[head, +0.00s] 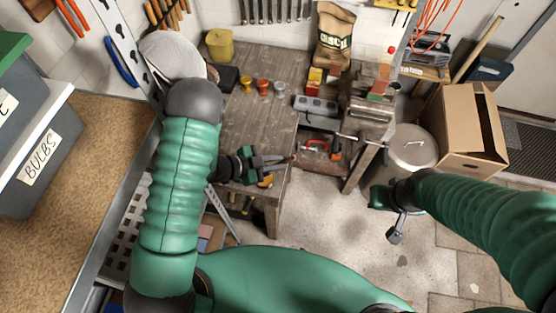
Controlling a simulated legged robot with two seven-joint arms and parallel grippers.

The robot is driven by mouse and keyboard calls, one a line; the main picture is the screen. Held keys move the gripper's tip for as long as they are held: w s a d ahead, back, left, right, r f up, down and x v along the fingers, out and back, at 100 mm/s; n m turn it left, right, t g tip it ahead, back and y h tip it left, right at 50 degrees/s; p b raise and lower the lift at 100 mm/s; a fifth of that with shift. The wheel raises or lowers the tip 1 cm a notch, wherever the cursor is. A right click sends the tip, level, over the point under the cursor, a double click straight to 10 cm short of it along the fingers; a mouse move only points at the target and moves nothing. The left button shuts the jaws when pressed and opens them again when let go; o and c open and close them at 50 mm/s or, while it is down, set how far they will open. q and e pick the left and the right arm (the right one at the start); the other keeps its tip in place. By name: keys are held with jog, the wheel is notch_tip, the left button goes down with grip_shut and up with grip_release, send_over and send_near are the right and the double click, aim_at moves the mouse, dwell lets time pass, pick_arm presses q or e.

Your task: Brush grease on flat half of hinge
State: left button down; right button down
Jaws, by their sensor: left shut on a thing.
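My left gripper (267,163) is over the front edge of the wooden workbench (255,127). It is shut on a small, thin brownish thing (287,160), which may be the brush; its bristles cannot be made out. My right gripper (384,207) is over the floor, right of the bench. A grey metal piece (395,235) shows below it; I cannot tell whether it is held or part of the gripper, nor whether the jaws are open. Small yellow, orange and grey cups (262,87) stand on the bench. I cannot pick out the hinge for sure.
A lidded metal bin (414,147) and an open cardboard box (476,127) stand at right. Floor in front is clear. A cork-topped surface (85,170) is at left.

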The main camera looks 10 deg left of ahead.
pick_arm(q)
jog(key=shift+s+d+r, duration=0.15)
jog(key=shift+s+r, duration=0.05)
jog(key=shift+s, duration=0.1)
pick_arm(e)
jog(key=shift+s+d+r, duration=0.15)
jog(key=shift+s, duration=0.2)
pick_arm(q)
jog(key=shift+w+f, duration=0.15)
pick_arm(e)
jog(key=shift+w, duration=0.2)
pick_arm(q)
jog(key=shift+f, duration=0.15)
pick_arm(e)
jog(key=shift+s+f, duration=0.1)
jog(key=shift+f, duration=0.1)
pick_arm(q)
jog(key=shift+f+b, duration=0.25)
jog(key=shift+b, duration=0.1)
pick_arm(e)
jog(key=shift+f, duration=0.2)
pick_arm(q)
jog(key=shift+r, duration=0.1)
pick_arm(e)
jog(key=shift+r, duration=0.1)
